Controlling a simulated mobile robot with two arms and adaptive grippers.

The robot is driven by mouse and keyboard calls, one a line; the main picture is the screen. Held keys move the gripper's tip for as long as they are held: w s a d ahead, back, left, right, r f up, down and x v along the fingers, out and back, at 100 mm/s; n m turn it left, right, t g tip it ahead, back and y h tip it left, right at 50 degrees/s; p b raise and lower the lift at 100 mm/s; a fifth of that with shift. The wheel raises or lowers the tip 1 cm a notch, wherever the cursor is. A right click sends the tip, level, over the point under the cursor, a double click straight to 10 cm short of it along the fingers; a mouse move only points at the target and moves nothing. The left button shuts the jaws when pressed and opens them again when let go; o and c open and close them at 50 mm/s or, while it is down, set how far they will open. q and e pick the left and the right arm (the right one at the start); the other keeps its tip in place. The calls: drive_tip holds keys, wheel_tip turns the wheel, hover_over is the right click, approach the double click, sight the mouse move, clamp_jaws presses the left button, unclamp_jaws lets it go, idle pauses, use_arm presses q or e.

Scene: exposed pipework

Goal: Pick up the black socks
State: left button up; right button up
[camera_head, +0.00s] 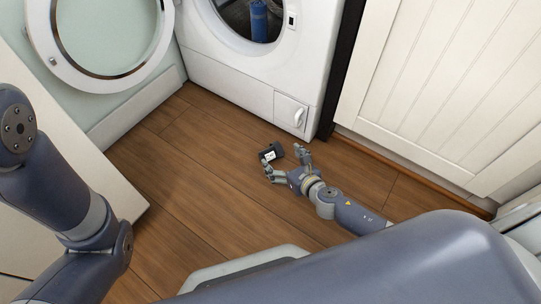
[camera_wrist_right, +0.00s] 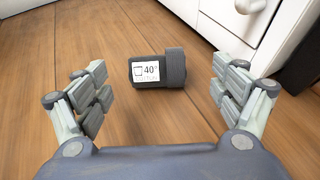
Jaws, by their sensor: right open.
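The black socks (camera_head: 271,152) are a small dark bundle with a white label, lying on the wooden floor in front of the washing machine. In the right wrist view the socks (camera_wrist_right: 158,71) lie ahead, between the lines of the two fingers, and the label reads 40°. My right gripper (camera_head: 287,160) is open and low near the floor, just short of the socks. In the wrist view its fingers (camera_wrist_right: 160,90) are spread wide, with nothing between the pads. My left arm shows at the left of the head view, but its gripper is not in view.
A white washing machine (camera_head: 255,72) stands behind the socks, its round door (camera_head: 98,75) open to the left. A blue item (camera_head: 259,22) is in its drum. A white panelled cupboard (camera_head: 440,80) stands at the right. The wooden floor (camera_head: 185,165) left of the socks is clear.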

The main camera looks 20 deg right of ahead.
sight(273, 152)
drive_tip(key=x, duration=0.2)
drive_tip(key=shift+w+a+f+b, duration=0.1)
drive_tip(key=shift+w+f+b, duration=0.1)
drive_tip(key=shift+b, duration=0.2)
drive_tip(key=b+x, duration=0.1)
drive_tip(key=x, duration=0.1)
drive_tip(key=b+x, duration=0.2)
drive_tip(key=shift+s+a+f, duration=0.15)
drive_tip(key=shift+a+f, duration=0.05)
drive_tip(key=shift+f, duration=0.1)
drive_tip(key=shift+w+a+f, duration=0.1)
drive_tip(key=shift+w, duration=0.35)
drive_tip(key=c, duration=1.2)
drive_tip(key=shift+c, duration=0.2)
